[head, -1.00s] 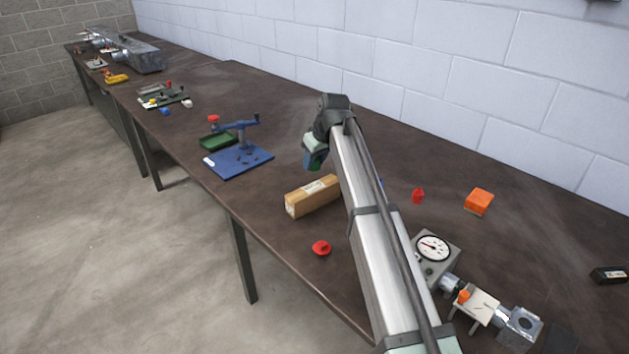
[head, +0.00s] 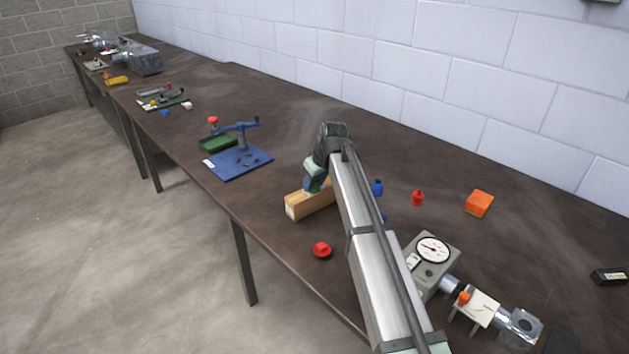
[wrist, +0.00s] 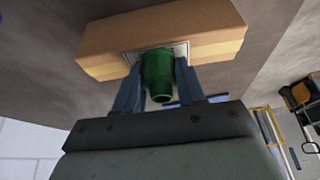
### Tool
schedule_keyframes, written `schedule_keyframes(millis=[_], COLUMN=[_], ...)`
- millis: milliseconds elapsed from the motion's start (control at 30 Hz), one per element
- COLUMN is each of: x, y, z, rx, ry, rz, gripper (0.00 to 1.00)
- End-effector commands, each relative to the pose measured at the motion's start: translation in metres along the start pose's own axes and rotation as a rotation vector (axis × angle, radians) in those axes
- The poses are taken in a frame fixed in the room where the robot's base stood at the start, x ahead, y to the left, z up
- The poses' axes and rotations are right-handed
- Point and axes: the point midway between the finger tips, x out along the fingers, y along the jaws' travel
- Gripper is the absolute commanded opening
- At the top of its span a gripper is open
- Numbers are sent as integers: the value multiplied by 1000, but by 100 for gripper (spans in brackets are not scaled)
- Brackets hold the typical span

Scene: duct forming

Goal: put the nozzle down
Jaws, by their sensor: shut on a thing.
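A green nozzle (wrist: 158,72) shows in the wrist view between the two blue fingers of my gripper (wrist: 159,86), which is shut on it. In the head view my gripper (head: 312,190) is low over the brown box (head: 302,207), and the arm hides the box's right end. In the wrist view the nozzle's far end is over the pale label on the box (wrist: 105,50). I cannot tell whether the nozzle touches the box. The nozzle is hardly visible in the head view.
A red flanged piece (head: 322,250) lies near the bench's front edge. A blue piece (head: 377,187), a red piece (head: 417,198) and an orange block (head: 479,203) are right of the arm. A gauge box (head: 432,262) stands front right. A blue-based fixture (head: 240,163) is left.

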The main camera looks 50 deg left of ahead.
Motion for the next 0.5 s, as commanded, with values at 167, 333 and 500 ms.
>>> schedule_keyframes(millis=[167,333,500], x=[0,0,0], y=[0,0,0], z=[0,0,0], rx=[0,0,0], ry=[0,0,0], rz=[0,0,0], gripper=[54,65,65])
